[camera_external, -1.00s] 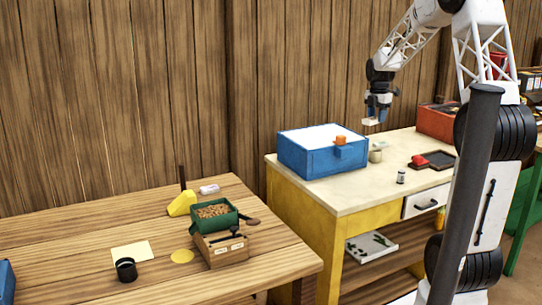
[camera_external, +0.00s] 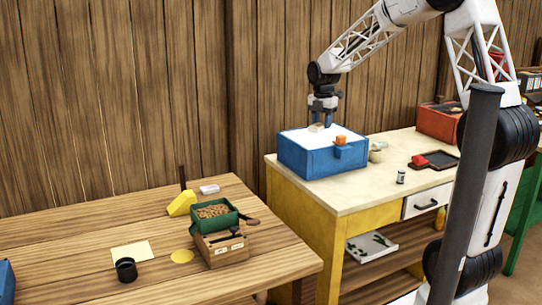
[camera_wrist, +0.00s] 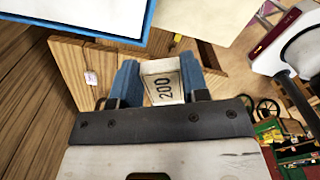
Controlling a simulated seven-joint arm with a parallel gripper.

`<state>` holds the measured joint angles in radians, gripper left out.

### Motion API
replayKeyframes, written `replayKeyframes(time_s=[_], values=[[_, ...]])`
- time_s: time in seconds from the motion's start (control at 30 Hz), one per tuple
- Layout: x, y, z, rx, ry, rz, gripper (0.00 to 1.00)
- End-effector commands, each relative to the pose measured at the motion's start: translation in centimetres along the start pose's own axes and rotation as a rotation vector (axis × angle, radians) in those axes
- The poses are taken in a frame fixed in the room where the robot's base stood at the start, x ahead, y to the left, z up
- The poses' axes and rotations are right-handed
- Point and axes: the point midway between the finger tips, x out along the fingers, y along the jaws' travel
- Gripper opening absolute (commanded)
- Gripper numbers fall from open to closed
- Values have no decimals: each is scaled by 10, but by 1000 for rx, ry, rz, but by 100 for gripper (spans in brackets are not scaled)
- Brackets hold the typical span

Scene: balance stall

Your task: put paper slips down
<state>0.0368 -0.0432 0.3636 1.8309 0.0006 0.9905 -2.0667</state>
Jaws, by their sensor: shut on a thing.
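My gripper (camera_external: 322,121) is shut on a small pale piece (camera_external: 316,127), which I take to be the paper slips. In the wrist view the piece (camera_wrist: 161,82) sits between the blue fingers and its face shows the number 200. In the external view it appears over the white top of the blue box (camera_external: 309,163). I cannot tell whether it touches that top. In the wrist view the blue edge and white top of the box (camera_wrist: 70,12) lie at the upper left, away from the fingertips.
The box has an orange knob (camera_external: 340,140) and stands on the cream-topped yellow table (camera_external: 385,185). A small jar (camera_external: 400,177), a dark tray (camera_external: 440,160) and a red case (camera_external: 433,123) are to the right. The wooden table (camera_external: 80,230) at left holds a green bin (camera_external: 213,222).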

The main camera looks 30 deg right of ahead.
Motion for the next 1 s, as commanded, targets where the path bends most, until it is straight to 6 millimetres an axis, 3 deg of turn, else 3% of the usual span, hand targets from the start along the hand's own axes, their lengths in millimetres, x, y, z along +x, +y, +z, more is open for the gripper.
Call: replayKeyframes(time_s=[0.5,1.0], values=[[0,39,-117,-142,0,-1,19],[1,55,-228,-271,0,-1,19]])
